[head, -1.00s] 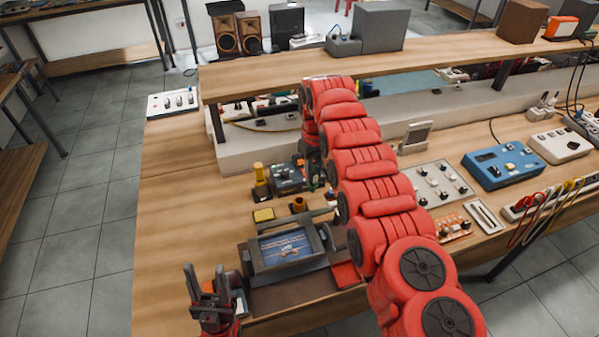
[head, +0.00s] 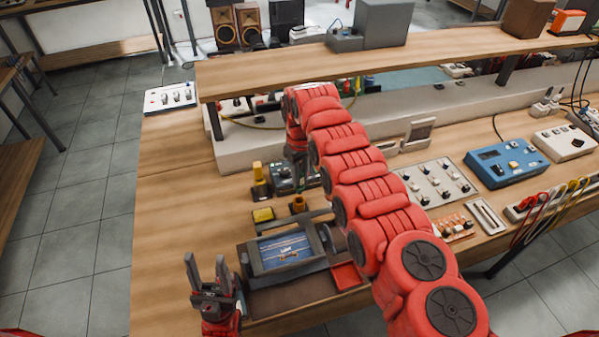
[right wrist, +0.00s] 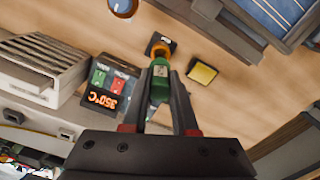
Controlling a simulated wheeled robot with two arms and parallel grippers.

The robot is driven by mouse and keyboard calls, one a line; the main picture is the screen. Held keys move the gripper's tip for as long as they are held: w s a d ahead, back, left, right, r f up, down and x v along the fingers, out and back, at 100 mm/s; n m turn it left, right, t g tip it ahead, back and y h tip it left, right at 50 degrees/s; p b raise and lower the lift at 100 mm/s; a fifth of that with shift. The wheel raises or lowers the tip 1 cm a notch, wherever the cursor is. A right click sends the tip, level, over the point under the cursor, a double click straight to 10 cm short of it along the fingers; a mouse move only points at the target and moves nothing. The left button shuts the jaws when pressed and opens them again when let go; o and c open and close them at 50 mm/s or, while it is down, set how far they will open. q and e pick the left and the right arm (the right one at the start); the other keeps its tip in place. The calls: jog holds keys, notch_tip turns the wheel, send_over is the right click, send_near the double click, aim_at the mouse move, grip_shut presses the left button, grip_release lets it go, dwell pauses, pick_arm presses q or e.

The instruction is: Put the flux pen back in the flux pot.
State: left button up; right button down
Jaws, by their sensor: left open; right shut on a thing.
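The green flux pen (right wrist: 160,84) with a pale label is held between the fingers of my right gripper (right wrist: 167,75), shown in the right wrist view. In the head view this gripper (head: 298,180) points down over the flux pot. The flux pot (head: 298,205) is a small orange-brown cup on a dark square base; it also shows in the right wrist view (right wrist: 163,45). The pen's far end overlaps the pot's mouth there; I cannot tell whether it is inside or just above. My left gripper (head: 208,270) is open and empty at the bench's front left.
A soldering station (head: 283,180) stands just behind the pot, with a yellow-topped item (head: 260,175) beside it. A yellow sponge tray (head: 262,214) lies left of the pot. A board holder with a blue circuit board (head: 285,250) is in front. The wooden shelf (head: 270,78) runs above.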

aim_at(299, 188)
jog(key=shift+w+a+f, duration=0.1)
jog(key=shift+a+f, duration=0.05)
jog(key=shift+f, duration=0.95)
jog(key=shift+f+b, duration=0.35)
jog(key=shift+f, duration=0.55)
jog(key=shift+f+b, duration=0.5)
jog(key=shift+f, duration=0.45)
jog(key=shift+c, duration=0.2)
grip_release()
